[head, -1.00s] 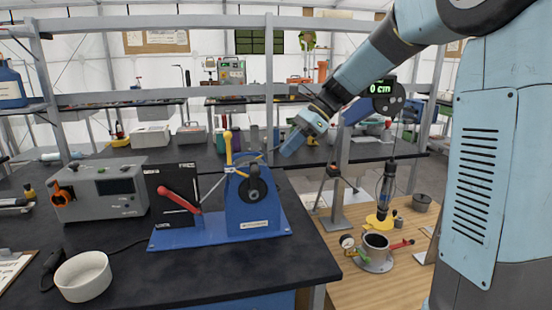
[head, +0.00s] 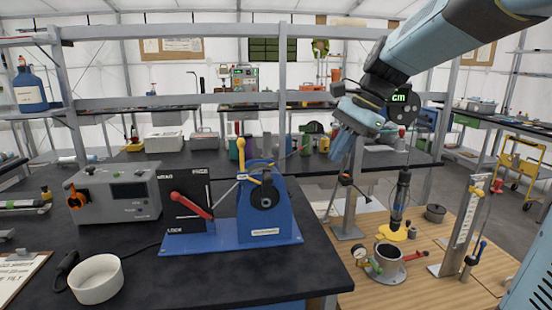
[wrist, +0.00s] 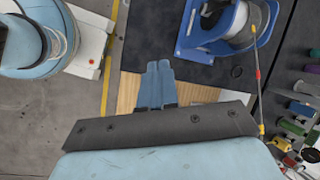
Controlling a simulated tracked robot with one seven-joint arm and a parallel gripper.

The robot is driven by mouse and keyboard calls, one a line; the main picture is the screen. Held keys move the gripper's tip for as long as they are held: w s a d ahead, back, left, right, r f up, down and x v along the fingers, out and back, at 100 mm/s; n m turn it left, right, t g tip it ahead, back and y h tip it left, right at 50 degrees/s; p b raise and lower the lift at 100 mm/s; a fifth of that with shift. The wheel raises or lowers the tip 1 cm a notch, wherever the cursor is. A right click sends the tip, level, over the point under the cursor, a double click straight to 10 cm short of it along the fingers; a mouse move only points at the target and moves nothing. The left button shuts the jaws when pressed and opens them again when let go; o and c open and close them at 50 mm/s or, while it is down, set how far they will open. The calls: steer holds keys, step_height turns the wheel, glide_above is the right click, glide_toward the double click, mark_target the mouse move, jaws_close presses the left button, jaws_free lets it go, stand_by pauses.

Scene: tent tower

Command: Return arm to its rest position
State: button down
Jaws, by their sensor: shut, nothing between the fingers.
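My gripper (head: 341,150) is raised in the air to the right of the blue crank device, with its pale blue fingers pointing down. My blue-grey arm reaches in from the top right of the head view. In the wrist view, the two fingers of my gripper (wrist: 155,84) lie side by side with nothing between them. Below them are the black bench edge and a strip of wooden board. The crank device (head: 264,205) stands on a blue plate on the black bench (head: 190,280), apart from my gripper. It also shows at the top of the wrist view (wrist: 215,25).
A grey meter box (head: 118,195) and a white bowl (head: 97,279) are on the bench at left. A metal pot with a gauge (head: 388,262) and an upright scale (head: 462,225) stand on the wooden board at right. A grey shelf frame (head: 283,90) crosses behind.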

steer(key=s+d+f+n+t+h, duration=0.2)
steer(key=s+d+f+n, duration=0.1)
steer(key=s, duration=0.5)
steer(key=s+d+f+n+t+h, duration=0.3)
steer(key=s+d+n, duration=0.3)
steer(key=s+n, duration=0.2)
steer(key=shift+s, duration=0.5)
stand_by(0.5)
